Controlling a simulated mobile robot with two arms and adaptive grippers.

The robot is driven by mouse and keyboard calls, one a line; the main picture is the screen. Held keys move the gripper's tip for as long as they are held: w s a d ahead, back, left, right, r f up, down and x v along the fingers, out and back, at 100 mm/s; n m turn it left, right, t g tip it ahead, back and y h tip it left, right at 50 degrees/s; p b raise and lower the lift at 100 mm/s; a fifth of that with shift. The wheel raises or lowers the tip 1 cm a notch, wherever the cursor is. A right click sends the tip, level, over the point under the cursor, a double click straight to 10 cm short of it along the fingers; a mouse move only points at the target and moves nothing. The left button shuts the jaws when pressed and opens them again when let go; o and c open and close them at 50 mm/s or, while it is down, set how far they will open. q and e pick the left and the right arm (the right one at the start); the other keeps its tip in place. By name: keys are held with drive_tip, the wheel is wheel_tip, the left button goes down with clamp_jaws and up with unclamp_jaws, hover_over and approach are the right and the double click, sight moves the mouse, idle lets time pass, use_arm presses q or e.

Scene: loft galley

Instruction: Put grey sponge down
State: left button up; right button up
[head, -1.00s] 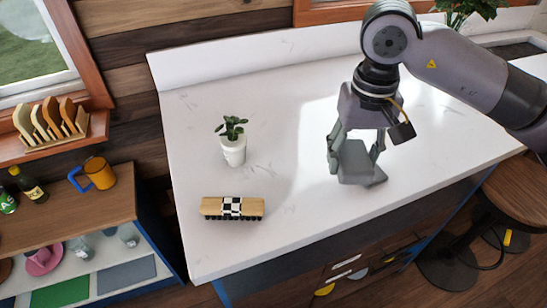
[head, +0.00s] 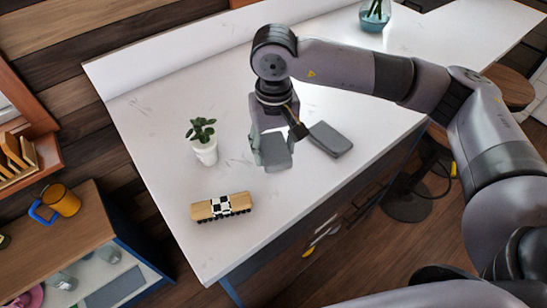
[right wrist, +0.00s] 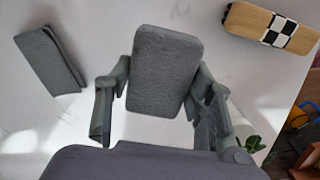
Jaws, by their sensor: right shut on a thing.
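My right gripper (head: 273,146) is shut on a grey sponge (head: 278,156), a rounded slab, over the white counter (head: 150,108). In the right wrist view the held grey sponge (right wrist: 164,66) sits between the two fingers. I cannot tell whether its lower edge touches the counter. A second grey slab (head: 330,139), much like the held sponge, lies flat on the counter just right of the gripper; it also shows in the right wrist view (right wrist: 50,60). My left gripper is not in view.
A wooden brush (head: 221,207) with a checkered band lies near the counter's front edge. A potted plant (head: 205,150) stands left of the gripper. A glass vase (head: 375,15) stands at the back. The counter between brush and gripper is clear.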

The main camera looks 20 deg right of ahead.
wheel_tip(320, 180, down, 2)
wheel_tip(320, 180, down, 5)
drive_tip(key=shift+r+p, duration=0.2)
drive_tip(key=shift+p, duration=0.75)
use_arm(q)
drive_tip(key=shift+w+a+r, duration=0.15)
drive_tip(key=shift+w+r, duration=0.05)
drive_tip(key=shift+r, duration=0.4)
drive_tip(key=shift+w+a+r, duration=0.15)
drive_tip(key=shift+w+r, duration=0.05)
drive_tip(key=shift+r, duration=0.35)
use_arm(e)
drive_tip(key=shift+f, duration=0.15)
drive_tip(key=o, duration=1)
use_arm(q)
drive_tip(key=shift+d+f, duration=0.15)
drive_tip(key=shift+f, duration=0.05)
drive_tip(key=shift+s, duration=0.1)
